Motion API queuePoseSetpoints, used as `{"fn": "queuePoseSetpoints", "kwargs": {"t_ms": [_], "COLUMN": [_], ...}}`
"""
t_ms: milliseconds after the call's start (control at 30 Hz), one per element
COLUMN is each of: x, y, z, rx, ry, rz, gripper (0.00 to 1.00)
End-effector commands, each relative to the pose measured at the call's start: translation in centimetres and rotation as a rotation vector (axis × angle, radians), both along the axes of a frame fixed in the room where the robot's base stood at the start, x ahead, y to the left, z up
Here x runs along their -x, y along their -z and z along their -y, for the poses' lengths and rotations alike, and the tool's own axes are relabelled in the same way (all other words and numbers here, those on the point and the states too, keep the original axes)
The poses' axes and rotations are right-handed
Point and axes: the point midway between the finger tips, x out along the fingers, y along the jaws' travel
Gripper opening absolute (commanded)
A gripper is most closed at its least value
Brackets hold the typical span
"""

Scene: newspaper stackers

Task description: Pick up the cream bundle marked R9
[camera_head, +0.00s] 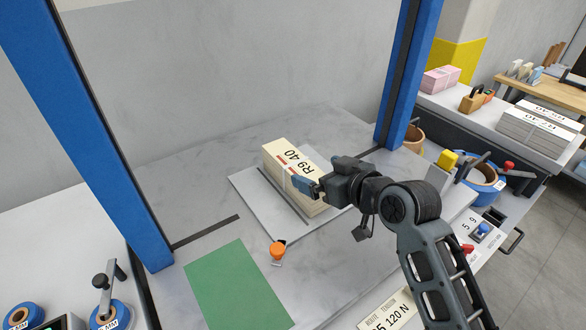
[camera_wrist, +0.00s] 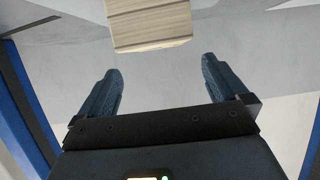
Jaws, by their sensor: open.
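The cream bundle marked R9 40 (camera_head: 290,164) lies flat on a pale square plate (camera_head: 252,196) on the grey table. A band runs around it. In the wrist view the bundle's layered side (camera_wrist: 148,26) shows at the top, ahead of the fingertips and roughly centred between them. My gripper (camera_head: 304,187) appears at the bundle's near right side in the head view and hides part of it. In the wrist view my gripper (camera_wrist: 162,75) is open, with two dark fingers apart and nothing between them. Whether a finger touches the bundle I cannot tell.
Blue posts stand left (camera_head: 92,130) and right (camera_head: 404,75) of the table. An orange knob (camera_head: 277,250) and a green mat (camera_head: 236,286) lie in front of the plate. Grey bundles (camera_head: 537,130) and a pink bundle (camera_head: 440,79) sit on a bench at right. The table's back left is clear.

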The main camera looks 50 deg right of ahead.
Motion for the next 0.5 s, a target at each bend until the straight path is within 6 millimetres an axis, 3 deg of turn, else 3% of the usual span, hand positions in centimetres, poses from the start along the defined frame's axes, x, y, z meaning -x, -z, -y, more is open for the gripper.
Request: {"fn": "queuePoseSetpoints", "kwargs": {"t_ms": [500], "x": [-5.5], "y": [2.1], "z": [1.5], "rx": [-0.001], "ry": [0.000], "rz": [0.001], "gripper": [1.00]}}
